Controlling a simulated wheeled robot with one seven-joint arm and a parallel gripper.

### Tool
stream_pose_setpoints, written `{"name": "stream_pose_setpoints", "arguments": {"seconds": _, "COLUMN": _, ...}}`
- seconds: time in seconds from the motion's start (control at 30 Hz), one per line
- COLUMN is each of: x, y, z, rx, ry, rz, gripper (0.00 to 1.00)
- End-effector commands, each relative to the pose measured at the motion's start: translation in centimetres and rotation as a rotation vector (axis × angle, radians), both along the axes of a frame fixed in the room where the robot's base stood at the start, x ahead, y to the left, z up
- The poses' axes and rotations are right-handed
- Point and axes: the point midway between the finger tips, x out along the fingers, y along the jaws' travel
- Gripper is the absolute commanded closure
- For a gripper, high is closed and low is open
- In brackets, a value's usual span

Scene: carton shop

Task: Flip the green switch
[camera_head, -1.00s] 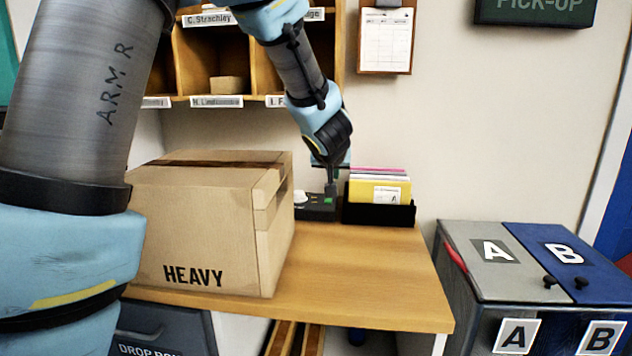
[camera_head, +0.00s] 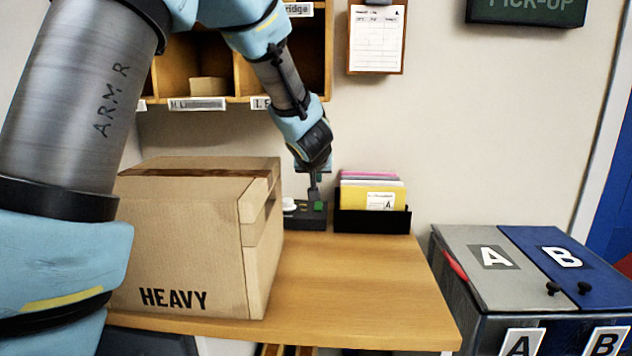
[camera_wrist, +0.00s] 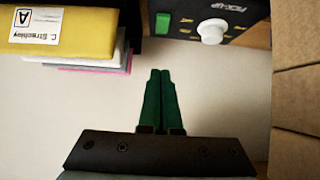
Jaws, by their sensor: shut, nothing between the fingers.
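The green switch (camera_head: 319,206) is on a dark control box (camera_head: 304,222) at the back of the desk, beside a white knob (camera_head: 289,205). In the wrist view the green switch (camera_wrist: 163,23) shows as a small green rectangle on the box's face, near the white knob (camera_wrist: 212,31). My gripper (camera_head: 314,193) points down at the box, its tips close to the switch. In the wrist view the green fingers of my gripper (camera_wrist: 160,75) are together and empty, with a visible gap to the switch.
A large carton marked HEAVY (camera_head: 185,250) stands left of the control box. A black holder (camera_head: 372,222) with yellow and other folders (camera_head: 368,195) stands close on its right. Pigeonholes (camera_head: 240,85) hang above. The desk's front right (camera_head: 370,290) is clear.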

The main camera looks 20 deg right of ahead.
Motion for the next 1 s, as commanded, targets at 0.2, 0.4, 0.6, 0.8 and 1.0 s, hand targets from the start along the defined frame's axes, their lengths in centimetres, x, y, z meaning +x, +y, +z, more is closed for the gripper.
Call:
{"name": "stream_pose_setpoints", "arguments": {"seconds": 0.2, "x": 3.4, "y": -1.7, "z": -3.0, "rx": 0.001, "ry": 0.003, "rz": 0.002, "gripper": 1.00}}
{"name": "stream_pose_setpoints", "arguments": {"seconds": 0.4, "x": 5.0, "y": -2.7, "z": -5.9, "rx": 0.002, "ry": 0.004, "rz": 0.000, "gripper": 1.00}}
{"name": "stream_pose_setpoints", "arguments": {"seconds": 0.6, "x": 5.3, "y": -2.8, "z": -7.5, "rx": 0.001, "ry": 0.001, "rz": 0.001, "gripper": 1.00}}
{"name": "stream_pose_setpoints", "arguments": {"seconds": 0.8, "x": 5.3, "y": -2.9, "z": -7.9, "rx": -0.001, "ry": 0.001, "rz": 0.000, "gripper": 1.00}}
{"name": "stream_pose_setpoints", "arguments": {"seconds": 1.0, "x": 5.3, "y": -2.9, "z": -7.9, "rx": -0.001, "ry": 0.001, "rz": 0.000, "gripper": 1.00}}
